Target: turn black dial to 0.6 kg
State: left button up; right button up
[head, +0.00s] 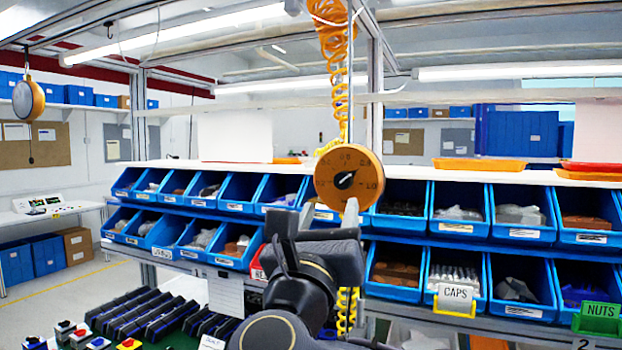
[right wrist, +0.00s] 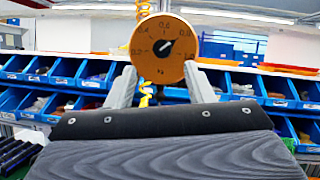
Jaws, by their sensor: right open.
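The black dial (head: 344,180) is a small round knob at the centre of a round orange scale face (head: 369,188) that hangs below a coiled orange hose. In the right wrist view the dial (right wrist: 165,47) carries a light pointer line slanting to the upper right. On the face (right wrist: 150,65), 0.2 is at the left, 0.4 at the upper left and 0.6 near the top. My right gripper (head: 328,212) is open and empty, with its fingertips just below the face in the picture. In the wrist view its fingers flank the lower face; contact is unclear. My left gripper is out of view.
Two rows of blue bins (head: 459,211) run behind the dial, with a CAPS label (head: 455,297) and a NUTS label (head: 599,317) at the right. Another orange hanging device (head: 28,100) is at the far left. Coloured buttons (head: 80,335) are at the lower left.

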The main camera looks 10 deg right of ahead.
aim_at(342, 183)
jog(key=shift+m+g+h, duration=0.4)
jog(key=shift+m, duration=0.2)
jog(key=p+x, duration=0.3)
jog(key=x, duration=0.3)
jog(key=shift+r, duration=0.25)
jog(key=shift+w+d+r+p, duration=0.15)
jog(key=shift+w+d+p, duration=0.15)
jog(key=shift+w+p, duration=0.25)
jog(key=shift+c, duration=0.5)
jog(key=c, duration=0.9)
jog(key=shift+n, duration=0.3)
